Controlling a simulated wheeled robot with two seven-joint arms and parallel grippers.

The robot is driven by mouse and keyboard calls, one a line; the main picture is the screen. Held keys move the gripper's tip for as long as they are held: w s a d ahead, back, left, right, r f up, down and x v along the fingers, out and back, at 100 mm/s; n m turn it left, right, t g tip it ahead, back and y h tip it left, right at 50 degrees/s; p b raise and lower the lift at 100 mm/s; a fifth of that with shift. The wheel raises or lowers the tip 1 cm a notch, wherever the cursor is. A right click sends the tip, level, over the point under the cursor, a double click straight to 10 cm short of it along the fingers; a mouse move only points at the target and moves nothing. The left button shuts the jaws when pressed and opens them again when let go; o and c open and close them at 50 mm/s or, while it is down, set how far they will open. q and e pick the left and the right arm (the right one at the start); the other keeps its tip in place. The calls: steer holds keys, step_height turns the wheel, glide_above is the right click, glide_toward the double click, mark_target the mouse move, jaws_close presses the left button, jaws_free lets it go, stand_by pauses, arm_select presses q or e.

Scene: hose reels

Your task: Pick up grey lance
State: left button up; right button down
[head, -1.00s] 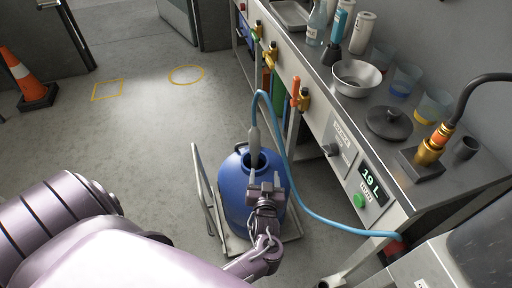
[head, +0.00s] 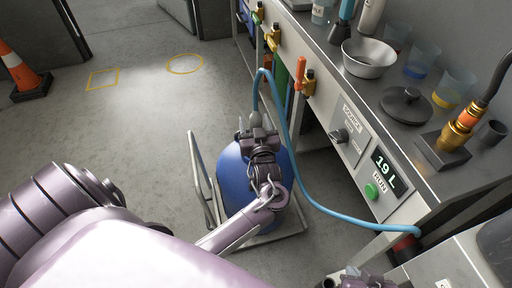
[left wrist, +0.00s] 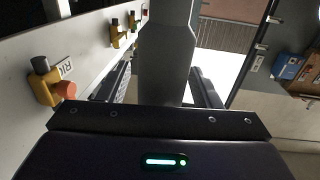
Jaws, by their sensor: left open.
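The grey lance (left wrist: 165,70) stands between the two fingers of my left gripper in the left wrist view, with the open fingers (left wrist: 160,88) on either side of it. I cannot tell whether they touch it. In the head view my left gripper (head: 257,132) is over the mouth of the blue drum (head: 233,175) and hides most of the lance. The blue hose (head: 287,140) rises from behind the gripper, arches over and runs down to the right. My right gripper (head: 365,282) shows only in part at the bottom edge, and its fingers cannot be made out.
The drum stands on a low cart with a metal handle (head: 203,170). The bench at right has valves (head: 304,82), a display reading 19 L (head: 386,170), a bowl (head: 369,58) and cups. An orange cone (head: 22,72) stands at left; the floor between is clear.

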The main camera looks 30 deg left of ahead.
arm_select(q)
jaws_close()
stand_by(0.4)
